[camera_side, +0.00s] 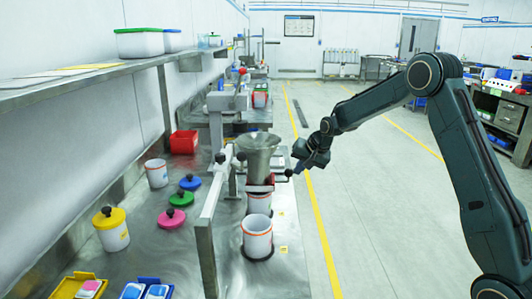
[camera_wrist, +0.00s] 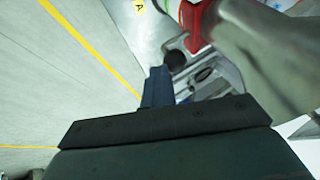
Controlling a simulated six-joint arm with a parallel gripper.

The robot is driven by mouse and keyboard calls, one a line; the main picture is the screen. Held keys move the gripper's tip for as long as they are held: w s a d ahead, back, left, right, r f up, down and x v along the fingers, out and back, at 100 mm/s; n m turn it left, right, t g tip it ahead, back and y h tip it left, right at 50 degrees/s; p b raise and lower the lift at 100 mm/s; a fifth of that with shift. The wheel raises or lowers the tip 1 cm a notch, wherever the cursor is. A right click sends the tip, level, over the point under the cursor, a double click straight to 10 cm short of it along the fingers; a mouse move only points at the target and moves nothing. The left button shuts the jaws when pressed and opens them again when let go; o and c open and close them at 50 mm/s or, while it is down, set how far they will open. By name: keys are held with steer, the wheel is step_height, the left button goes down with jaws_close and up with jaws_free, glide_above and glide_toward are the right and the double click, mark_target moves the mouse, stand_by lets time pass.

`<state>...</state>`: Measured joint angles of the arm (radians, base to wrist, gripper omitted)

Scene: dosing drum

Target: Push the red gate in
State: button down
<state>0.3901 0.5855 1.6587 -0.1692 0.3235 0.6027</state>
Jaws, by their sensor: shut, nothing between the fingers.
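The red gate (camera_side: 262,187) sits under the grey metal hopper (camera_side: 259,145) in the side view, with a dark round knob (camera_side: 289,172) sticking out on its right. In the wrist view the red part (camera_wrist: 197,27) shows at the top, with the dark knob (camera_wrist: 175,60) below it. My gripper (camera_side: 299,167) is shut and empty, close to the knob on its right side. In the wrist view its fingertips (camera_wrist: 158,76) appear just beside the knob. I cannot tell whether they touch.
A white bucket (camera_side: 257,230) stands in front of the hopper, and another white container (camera_side: 259,203) stands beneath it. A pale frame post (camera_side: 207,250) stands left. Coloured lids (camera_side: 171,218) and a yellow-topped jar (camera_side: 111,235) lie farther left.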

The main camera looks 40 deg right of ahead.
steer(key=shift+w+a, duration=0.25)
steer(key=shift+a, duration=0.15)
steer(key=shift+s+d, duration=0.1)
steer(key=s+d+r, duration=0.2)
steer(key=s+r, duration=0.7)
stand_by(0.5)
